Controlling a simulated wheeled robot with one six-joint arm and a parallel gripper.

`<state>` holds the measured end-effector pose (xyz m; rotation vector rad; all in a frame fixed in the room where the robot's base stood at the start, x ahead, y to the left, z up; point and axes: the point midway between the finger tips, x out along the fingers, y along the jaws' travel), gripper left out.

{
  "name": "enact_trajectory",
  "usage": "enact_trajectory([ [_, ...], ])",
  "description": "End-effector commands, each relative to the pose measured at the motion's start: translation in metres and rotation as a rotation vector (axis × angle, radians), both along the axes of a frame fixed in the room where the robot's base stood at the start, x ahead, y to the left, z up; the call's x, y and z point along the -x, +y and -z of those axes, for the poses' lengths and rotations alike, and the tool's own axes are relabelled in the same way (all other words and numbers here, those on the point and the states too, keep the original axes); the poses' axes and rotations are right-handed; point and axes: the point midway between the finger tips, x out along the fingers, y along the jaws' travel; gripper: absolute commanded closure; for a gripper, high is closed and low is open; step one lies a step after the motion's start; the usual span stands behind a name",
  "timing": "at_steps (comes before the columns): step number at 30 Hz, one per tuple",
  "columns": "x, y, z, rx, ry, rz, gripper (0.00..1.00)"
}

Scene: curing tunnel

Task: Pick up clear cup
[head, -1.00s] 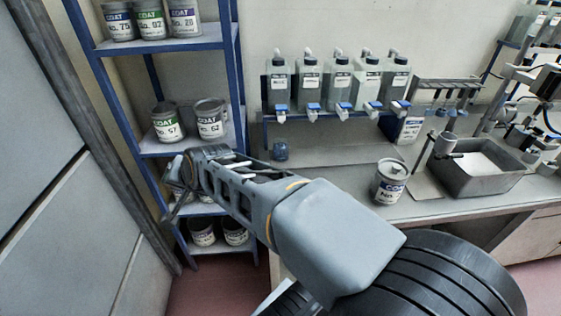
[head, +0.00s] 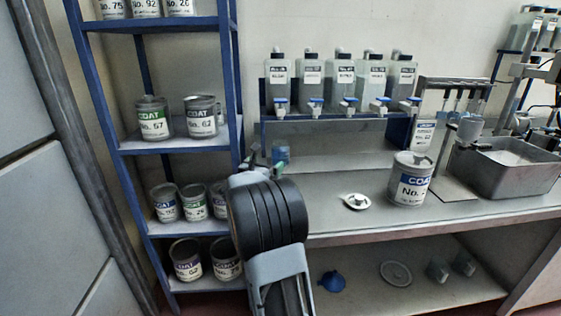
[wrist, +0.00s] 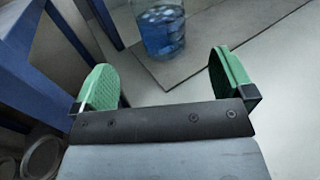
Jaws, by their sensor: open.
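The clear cup (wrist: 161,28) holds blue liquid and stands upright on the bench top in the wrist view. Its upper part is cut off by the picture's top edge. In the head view the cup (head: 279,154) shows small behind my gripper (head: 264,168), partly hidden by it. In the wrist view my gripper (wrist: 165,85) is open, with its green-padded fingers wide apart and nothing between them. The cup lies ahead of the fingertips, roughly midway between them, and apart from them.
A blue shelf rack (head: 190,146) with coat cans stands close on the left. A row of bottles (head: 341,83) on a blue stand is behind. A coat can (head: 410,182) and a white lid (head: 355,202) are on the bench to the right, near a metal basin (head: 512,172).

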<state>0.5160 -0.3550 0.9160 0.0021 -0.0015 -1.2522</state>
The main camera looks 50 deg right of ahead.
Motion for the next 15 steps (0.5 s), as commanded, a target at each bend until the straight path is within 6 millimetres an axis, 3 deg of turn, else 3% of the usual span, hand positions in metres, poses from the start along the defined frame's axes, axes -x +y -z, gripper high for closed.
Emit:
enact_trajectory([
  [6, -0.012, -0.038, -0.001, 0.0, 0.0, 0.002, 0.0],
  [15, -0.019, -0.06, 0.0, 0.0, 0.001, -0.002, 0.0],
])
